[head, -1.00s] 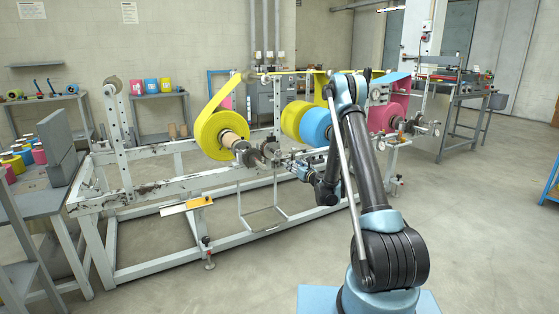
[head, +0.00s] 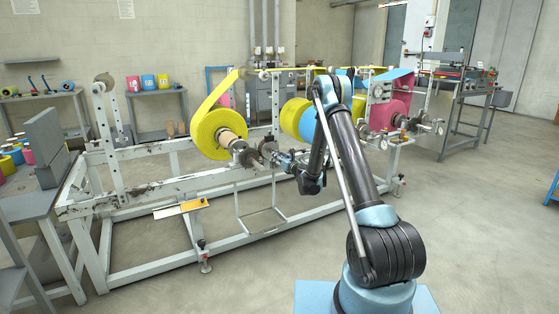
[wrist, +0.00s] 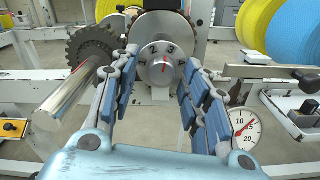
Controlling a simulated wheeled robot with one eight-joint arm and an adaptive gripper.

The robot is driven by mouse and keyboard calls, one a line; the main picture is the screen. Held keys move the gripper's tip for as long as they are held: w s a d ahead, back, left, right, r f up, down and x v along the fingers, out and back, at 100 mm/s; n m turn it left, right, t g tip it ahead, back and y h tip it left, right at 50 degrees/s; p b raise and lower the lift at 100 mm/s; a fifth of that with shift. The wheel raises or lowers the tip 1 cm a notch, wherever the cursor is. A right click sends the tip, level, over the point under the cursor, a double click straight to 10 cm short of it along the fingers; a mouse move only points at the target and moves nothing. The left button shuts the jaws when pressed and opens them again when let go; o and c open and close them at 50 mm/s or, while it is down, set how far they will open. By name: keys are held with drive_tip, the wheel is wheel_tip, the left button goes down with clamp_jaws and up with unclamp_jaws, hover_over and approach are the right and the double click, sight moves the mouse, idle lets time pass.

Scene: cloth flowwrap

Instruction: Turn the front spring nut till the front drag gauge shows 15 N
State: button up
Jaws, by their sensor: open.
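A round silver nut face (wrist: 162,66) with dark marks and a red line is straight ahead in the wrist view, in front of a dark flanged hub. My gripper (wrist: 161,58) is open, with one blue-padded finger to the left of the nut and one to the right; gaps show on both sides. In the head view my gripper (head: 279,158) is at the spindle beside the yellow roll. A white dial gauge (wrist: 243,127) sits low right of the fingers, partly hidden. Its red needle points up and right; 10 and 20 are legible, but the exact reading is unclear.
A toothed dark wheel (wrist: 91,46) and a shiny shaft (wrist: 64,104) lie close left of my fingers. A yellow roll (head: 217,132) is behind the spindle; a blue roll (wrist: 280,30) is at upper right. The machine's white frame (head: 150,190) runs below. Open floor lies in front.

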drive_tip(key=shift+w, duration=0.1)
drive_tip(key=shift+c, duration=0.2)
clamp_jaws()
drive_tip(key=shift+d, duration=0.1)
drive_tip(key=shift+n, duration=0.9)
drive_tip(key=shift+o, duration=0.2)
unclamp_jaws()
